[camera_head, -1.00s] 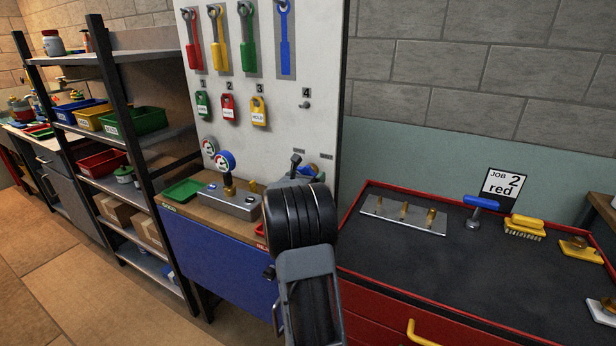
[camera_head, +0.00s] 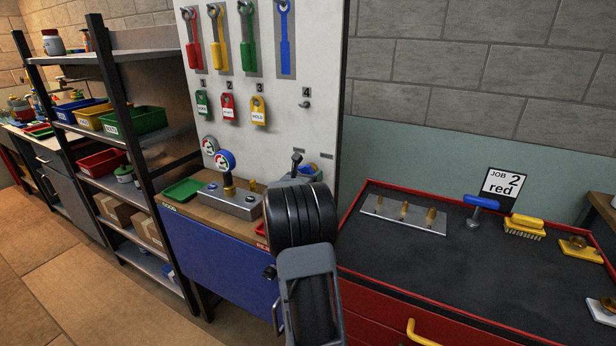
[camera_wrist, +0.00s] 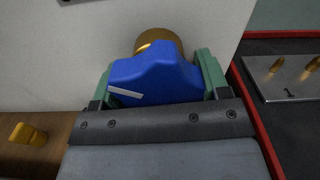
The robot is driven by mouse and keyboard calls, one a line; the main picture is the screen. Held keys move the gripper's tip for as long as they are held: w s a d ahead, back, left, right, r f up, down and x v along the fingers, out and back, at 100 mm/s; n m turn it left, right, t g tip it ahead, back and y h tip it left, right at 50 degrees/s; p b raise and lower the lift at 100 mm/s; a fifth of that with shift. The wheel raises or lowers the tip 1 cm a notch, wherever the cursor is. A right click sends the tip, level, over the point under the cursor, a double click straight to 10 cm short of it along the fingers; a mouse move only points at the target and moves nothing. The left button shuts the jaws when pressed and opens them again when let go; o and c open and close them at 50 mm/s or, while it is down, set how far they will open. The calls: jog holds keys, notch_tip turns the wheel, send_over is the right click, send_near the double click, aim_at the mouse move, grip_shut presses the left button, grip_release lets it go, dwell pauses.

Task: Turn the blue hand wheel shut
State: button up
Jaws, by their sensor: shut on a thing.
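The blue hand wheel (camera_wrist: 155,78) fills the middle of the wrist view, with a white mark on its left part. A round brass fitting (camera_wrist: 160,40) shows just beyond it. My gripper (camera_wrist: 158,85) is shut on the wheel, with one green-padded finger at its left side and one at its right.
A grey block with a gauge (camera_head: 226,160) stands on the wooden bench, left of my arm. A green tray (camera_head: 184,190) lies farther left. To the right, a red-rimmed dark worktop (camera_head: 420,262) holds a metal plate with brass fittings (camera_head: 404,213) and a blue-handled tool (camera_head: 481,203).

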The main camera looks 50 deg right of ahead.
jog(key=shift+f+b, duration=0.15)
jog(key=shift+b, duration=0.25)
jog(key=shift+w+a+r+m+b, duration=0.1)
jog(key=shift+w+r+m+b, duration=0.1)
jog(key=shift+m+b, duration=4.1)
jog(key=shift+w+d+r+m+b, duration=0.1)
jog(key=shift+r+m+b, duration=0.1)
jog(key=shift+m+b, duration=4.1)
jog(key=shift+w+a+r+m+b, duration=0.1)
jog(key=shift+r+m+b, duration=0.1)
jog(key=shift+m+b, duration=4.1)
jog(key=shift+r+n+b, duration=0.1)
jog(key=shift+n+b, duration=0.7)
jog(key=shift+b, duration=0.3)
jog(key=o, duration=0.9)
